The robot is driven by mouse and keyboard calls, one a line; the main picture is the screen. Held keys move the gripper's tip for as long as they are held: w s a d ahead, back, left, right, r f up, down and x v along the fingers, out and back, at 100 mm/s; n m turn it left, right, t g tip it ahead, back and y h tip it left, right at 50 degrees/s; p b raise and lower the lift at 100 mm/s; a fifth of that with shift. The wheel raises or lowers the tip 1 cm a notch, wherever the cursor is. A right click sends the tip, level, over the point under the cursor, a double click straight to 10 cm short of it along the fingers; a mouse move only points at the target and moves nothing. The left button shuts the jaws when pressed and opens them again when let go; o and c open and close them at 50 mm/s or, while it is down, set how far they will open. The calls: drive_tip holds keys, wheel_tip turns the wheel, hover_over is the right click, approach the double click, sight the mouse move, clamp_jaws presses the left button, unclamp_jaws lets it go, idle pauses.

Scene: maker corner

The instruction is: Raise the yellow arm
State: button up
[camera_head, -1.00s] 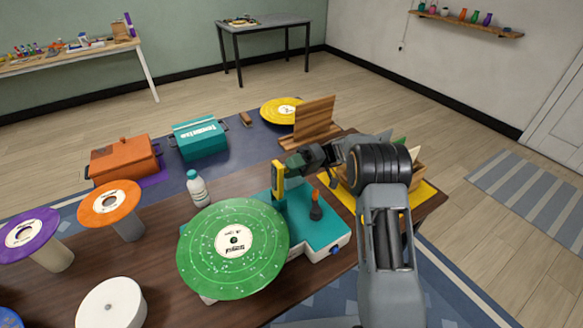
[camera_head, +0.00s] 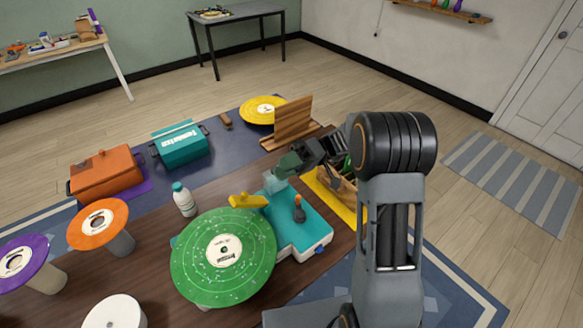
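The yellow arm (camera_head: 248,201) belongs to the teal and white record player (camera_head: 305,229). It lies low, pointing left, with its end over the edge of the green record (camera_head: 223,257). My gripper (camera_head: 274,181) is just above and to the right of the yellow arm, over the back of the player. A small gap seems to lie between them, but contact is hard to judge. The fingers are small and partly hidden, so their opening does not show. An orange-tipped lever (camera_head: 299,208) stands on the player's right part.
A white bottle (camera_head: 184,200) stands left behind the player. Orange (camera_head: 98,224) and purple records sit on stands at the left. A wooden rack (camera_head: 292,124) and a crate on a yellow mat (camera_head: 346,212) stand behind and right of my gripper.

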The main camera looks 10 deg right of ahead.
drive_tip(key=s+r+p, duration=0.1)
drive_tip(key=s, duration=0.4)
drive_tip(key=shift+s+d+r, duration=0.3)
drive_tip(key=shift+s+r, duration=0.05)
drive_tip(key=shift+s, duration=0.05)
